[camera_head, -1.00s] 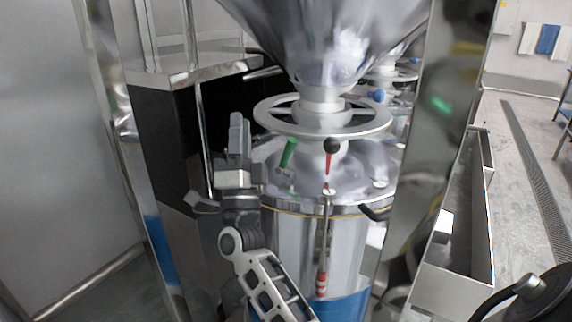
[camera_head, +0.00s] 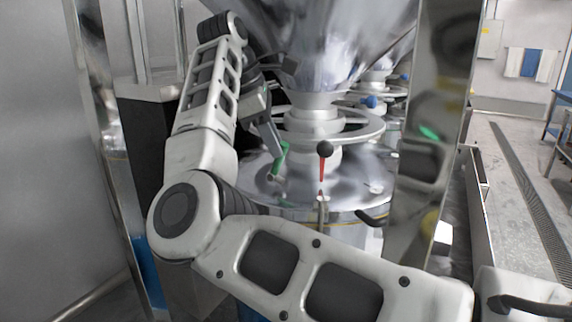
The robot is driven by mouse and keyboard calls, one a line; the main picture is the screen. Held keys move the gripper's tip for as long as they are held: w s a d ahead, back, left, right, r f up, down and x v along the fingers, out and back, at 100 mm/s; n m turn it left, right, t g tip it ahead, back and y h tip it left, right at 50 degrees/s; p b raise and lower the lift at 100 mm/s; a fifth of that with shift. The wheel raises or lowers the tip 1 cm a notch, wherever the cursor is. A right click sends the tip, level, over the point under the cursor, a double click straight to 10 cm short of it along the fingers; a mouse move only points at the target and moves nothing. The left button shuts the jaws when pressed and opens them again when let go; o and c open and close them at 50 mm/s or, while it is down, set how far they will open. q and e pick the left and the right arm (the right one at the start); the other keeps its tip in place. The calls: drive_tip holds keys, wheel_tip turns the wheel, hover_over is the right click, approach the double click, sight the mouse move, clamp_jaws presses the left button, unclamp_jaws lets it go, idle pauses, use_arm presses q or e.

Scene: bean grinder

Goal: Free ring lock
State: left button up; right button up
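The grinder's grey metal ring (camera_head: 365,134) sits around the neck below the large steel hopper (camera_head: 335,50). A short green handle (camera_head: 278,161) stands tilted on the domed lid, under the ring's left side. A red lever with a black ball top (camera_head: 325,150) stands in front of the neck. I cannot tell which of these is the lock. My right gripper (camera_head: 268,135) is left of the neck, with a grey finger pointing down close to the green handle's top. Touch and finger opening are unclear. My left gripper is out of view.
My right arm crosses the front and hides much of the grinder's body. A shiny steel post (camera_head: 425,130) stands on the right, and a steel-topped black cabinet (camera_head: 150,125) on the left. Open floor (camera_head: 505,190) shows at the far right.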

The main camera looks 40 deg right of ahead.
drive_tip(key=x, duration=0.5)
drive_tip(key=shift+d+f, duration=0.25)
drive_tip(key=shift+f, duration=0.1)
